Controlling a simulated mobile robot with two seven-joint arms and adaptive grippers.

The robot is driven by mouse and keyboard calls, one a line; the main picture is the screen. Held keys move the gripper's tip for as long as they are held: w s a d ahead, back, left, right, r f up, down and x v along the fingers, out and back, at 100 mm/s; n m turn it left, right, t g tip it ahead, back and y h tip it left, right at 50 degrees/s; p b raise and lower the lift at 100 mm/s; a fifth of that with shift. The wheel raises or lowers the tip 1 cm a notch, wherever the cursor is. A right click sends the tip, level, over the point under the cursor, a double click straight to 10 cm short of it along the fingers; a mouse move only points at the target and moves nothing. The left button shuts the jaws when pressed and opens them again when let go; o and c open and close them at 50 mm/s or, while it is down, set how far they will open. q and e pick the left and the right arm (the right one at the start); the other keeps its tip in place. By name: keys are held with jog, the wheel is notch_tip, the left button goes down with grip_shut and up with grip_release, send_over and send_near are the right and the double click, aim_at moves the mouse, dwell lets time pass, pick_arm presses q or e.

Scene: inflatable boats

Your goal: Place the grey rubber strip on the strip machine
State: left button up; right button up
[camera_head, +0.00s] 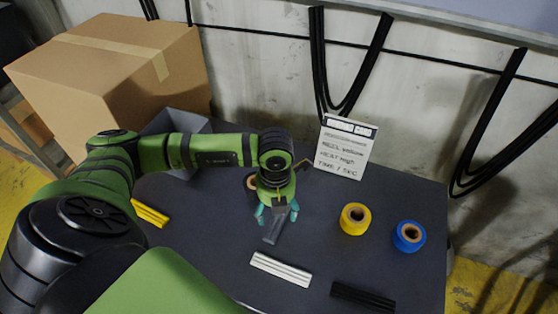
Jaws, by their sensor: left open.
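A long grey piece that looks like the grey rubber strip (273,230) shows at my left gripper (277,214). The gripper points down over the dark table with its teal fingers apart, one on each side of the piece. I cannot tell whether the strip touches the fingers or rests on the table. Its upper end is hidden by or merges with the gripper. No strip machine can be made out. My right gripper is not in view.
On the table (215,265) lie a yellow strip (150,213), a white strip (281,270) and a black strip (362,297). Yellow (346,222) and blue (401,240) rolls stand right. A sign (345,147) and grey bin (192,124) stand behind; a cardboard box (100,80) is left.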

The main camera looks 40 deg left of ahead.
pick_arm(q)
jog(key=shift+f, duration=0.95)
jog(key=c, duration=1.4)
jog(key=shift+w+r, duration=0.1)
jog(key=shift+r, duration=0.35)
jog(key=r, duration=0.1)
jog(key=d+r+b, duration=0.1)
jog(key=r, duration=0.1)
jog(key=shift+r+b, duration=0.3)
jog(key=d+r, duration=0.2)
jog(key=d, duration=0.1)
jog(key=d+r+b, duration=0.1)
jog(key=d+r, duration=0.1)
jog(key=d, duration=0.2)
jog(key=d+r+b, duration=0.1)
jog(key=d+r, duration=0.1)
jog(key=d, duration=0.1)
jog(key=shift+w+d+r, duration=0.3)
jog(key=shift+d, duration=0.05)
jog(key=a+n, duration=0.1)
jog(key=n, duration=1)
jog(key=a+r+n, duration=0.1)
jog(key=a+n, duration=0.1)
jog(key=n, duration=0.9)
jog(key=w+a+r+n, duration=0.1)
jog(key=a+n, duration=0.1)
jog(key=n, duration=0.9)
jog(key=shift+a+r, duration=0.15)
